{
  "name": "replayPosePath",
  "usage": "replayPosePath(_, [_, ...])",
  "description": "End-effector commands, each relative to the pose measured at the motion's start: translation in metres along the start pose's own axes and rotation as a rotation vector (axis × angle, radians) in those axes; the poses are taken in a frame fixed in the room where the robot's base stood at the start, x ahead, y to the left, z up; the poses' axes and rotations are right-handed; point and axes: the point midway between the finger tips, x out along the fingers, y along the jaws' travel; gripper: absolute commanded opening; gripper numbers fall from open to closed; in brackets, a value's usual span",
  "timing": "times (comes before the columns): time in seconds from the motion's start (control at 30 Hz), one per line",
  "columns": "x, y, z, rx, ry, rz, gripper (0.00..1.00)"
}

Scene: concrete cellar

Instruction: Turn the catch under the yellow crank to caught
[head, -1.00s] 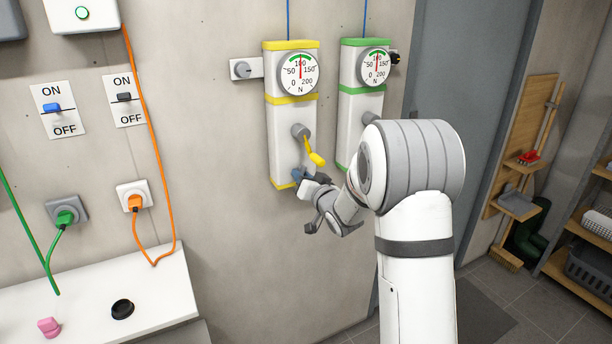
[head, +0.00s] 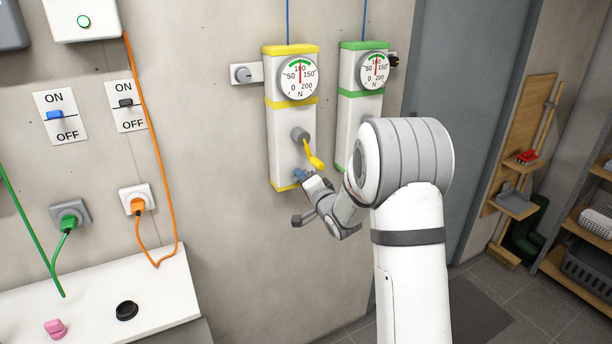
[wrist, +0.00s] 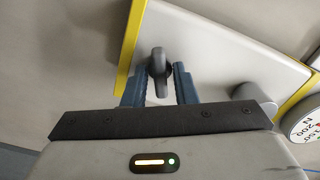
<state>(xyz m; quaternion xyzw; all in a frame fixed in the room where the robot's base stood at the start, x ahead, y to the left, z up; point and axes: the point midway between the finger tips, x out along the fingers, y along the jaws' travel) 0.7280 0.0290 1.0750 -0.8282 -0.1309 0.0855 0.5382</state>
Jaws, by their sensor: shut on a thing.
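The catch (wrist: 157,58) is a small dark grey knob with a narrow bar, low on the white front of the yellow-trimmed box (head: 281,150). My gripper (wrist: 158,72) has its two blue fingers on either side of the catch and is shut on it. In the wrist view the bar lies nearly in line with the fingers. In the head view my gripper (head: 300,175) is at the box's lower end, and it hides the catch. The yellow crank (head: 315,161) hangs just above, pointing down and slightly right from its grey hub (head: 299,134).
A dial (head: 299,76) on the yellow-trimmed box reads about 100. A green-trimmed box (head: 351,105) with its own dial stands close on the right, partly behind my arm. A grey knob on a white plate (head: 243,74) is at the upper left. The wall between is bare.

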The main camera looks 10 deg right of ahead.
Motion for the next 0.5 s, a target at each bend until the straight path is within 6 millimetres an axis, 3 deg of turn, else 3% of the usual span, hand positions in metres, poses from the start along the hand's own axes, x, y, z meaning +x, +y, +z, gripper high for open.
replayPosePath(0.37, [-0.0001,0.0003,-0.0022,0.054,0.005,0.001,0.0])
replayPosePath(0.5, [-0.0001,-0.0011,-0.0028,0.162,0.005,0.002,0.0])
